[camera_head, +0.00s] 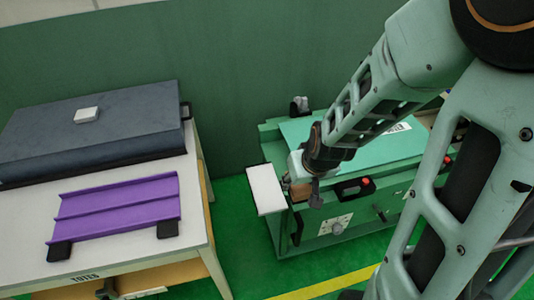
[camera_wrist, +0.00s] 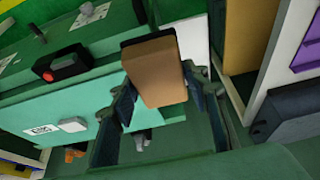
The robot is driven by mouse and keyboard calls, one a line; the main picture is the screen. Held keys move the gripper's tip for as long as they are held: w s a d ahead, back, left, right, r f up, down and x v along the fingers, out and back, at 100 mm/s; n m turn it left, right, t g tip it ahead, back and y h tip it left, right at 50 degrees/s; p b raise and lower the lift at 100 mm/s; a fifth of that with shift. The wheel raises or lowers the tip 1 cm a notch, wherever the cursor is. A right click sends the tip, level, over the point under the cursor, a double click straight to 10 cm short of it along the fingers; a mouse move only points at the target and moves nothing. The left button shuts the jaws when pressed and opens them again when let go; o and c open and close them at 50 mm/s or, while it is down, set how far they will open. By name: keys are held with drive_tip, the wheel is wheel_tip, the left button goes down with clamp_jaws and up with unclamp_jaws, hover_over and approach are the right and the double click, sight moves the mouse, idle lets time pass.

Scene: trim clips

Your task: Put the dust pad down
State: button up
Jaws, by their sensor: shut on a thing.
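My gripper (camera_head: 307,186) is beside the left end of the green bench, near the white side plate (camera_head: 265,188). In the wrist view, its two fingers (camera_wrist: 160,97) are shut on a tan block with a dark edge (camera_wrist: 156,72), which I take to be the dust pad. The block sits between the fingers and hides part of the white plate behind it (camera_wrist: 192,42). In the head view only a small brownish bit shows at the gripper, and the pad is mostly hidden. I cannot tell whether it touches the bench or plate.
The green bench (camera_head: 300,222) carries a black box with a red button (camera_head: 355,187) close right of my gripper. At left, a white table (camera_head: 110,252) holds a purple rail tray (camera_head: 118,207) and a dark case (camera_head: 60,140) with a small white block (camera_head: 87,115). A floor gap separates them.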

drive_tip(key=shift+s+a+r, duration=0.1)
drive_tip(key=shift+s+a, duration=0.1)
drive_tip(key=shift+s, duration=0.1)
drive_tip(key=shift+a+f+b, duration=0.2)
drive_tip(key=shift+f+b, duration=0.1)
drive_tip(key=w+a+f+b, duration=0.4)
drive_tip(key=w+a+b, duration=0.15)
drive_tip(key=b, duration=0.65)
approach(264, 183)
drive_tip(key=shift+w+f, duration=0.8)
drive_tip(key=shift+w+a+f, duration=0.15)
drive_tip(key=shift+f, duration=0.1)
drive_tip(key=shift+w+a+f+b, duration=0.15)
drive_tip(key=shift+f+b, duration=1)
drive_tip(key=shift+f, duration=0.5)
drive_tip(key=shift+f, duration=0.2)
drive_tip(key=o, duration=1.3)
